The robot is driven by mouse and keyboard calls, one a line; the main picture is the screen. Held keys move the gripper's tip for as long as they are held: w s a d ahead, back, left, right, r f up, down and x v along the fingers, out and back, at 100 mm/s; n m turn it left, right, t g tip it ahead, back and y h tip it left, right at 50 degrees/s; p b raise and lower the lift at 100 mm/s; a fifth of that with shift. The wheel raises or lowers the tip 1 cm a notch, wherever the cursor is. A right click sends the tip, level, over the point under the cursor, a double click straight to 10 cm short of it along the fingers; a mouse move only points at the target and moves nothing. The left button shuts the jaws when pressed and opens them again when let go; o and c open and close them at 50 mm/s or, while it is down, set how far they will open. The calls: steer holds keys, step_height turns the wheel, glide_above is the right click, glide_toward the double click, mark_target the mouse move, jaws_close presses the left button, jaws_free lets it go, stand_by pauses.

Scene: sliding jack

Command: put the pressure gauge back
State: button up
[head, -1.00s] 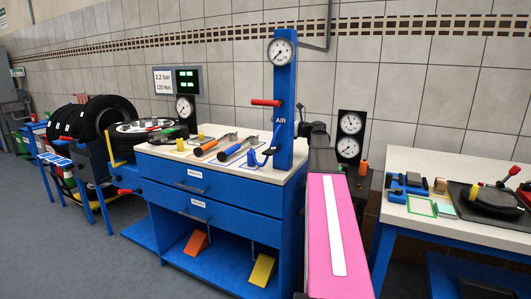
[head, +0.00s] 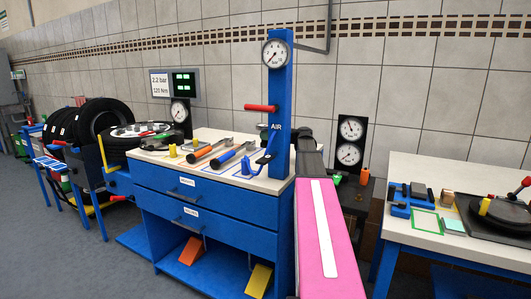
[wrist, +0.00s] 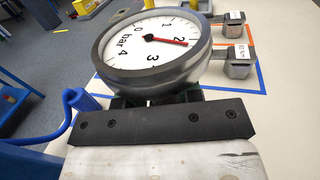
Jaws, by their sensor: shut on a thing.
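The pressure gauge (wrist: 152,50) is a round grey dial with a white face, a red needle and "bar" marks. It fills the top middle of the wrist view. My gripper (wrist: 155,98) is shut on its lower side, and the fingertips are mostly hidden under the dial. The gauge appears to be above the white bench top (wrist: 285,120), with a blue outline on it. A small dark shape shows left of the post, perhaps the gauge's edge.
Two wrenches (head: 232,157) lie on the blue drawer bench (head: 205,182). A red lever (head: 260,107) sticks out from the post. A second white table (head: 410,165) holds tools at the right.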

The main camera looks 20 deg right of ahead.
steer(key=shift+f, duration=3.2)
steer(key=shift+f, duration=0.15)
steer(key=o, duration=0.9)
steer(key=shift+o, duration=0.2)
steer(key=v, duration=1)
steer(key=shift+s+d+f, duration=0.2)
steer(key=shift+d+f, duration=0.1)
steer(key=shift+d, duration=0.05)
steer(key=shift+s, duration=0.1)
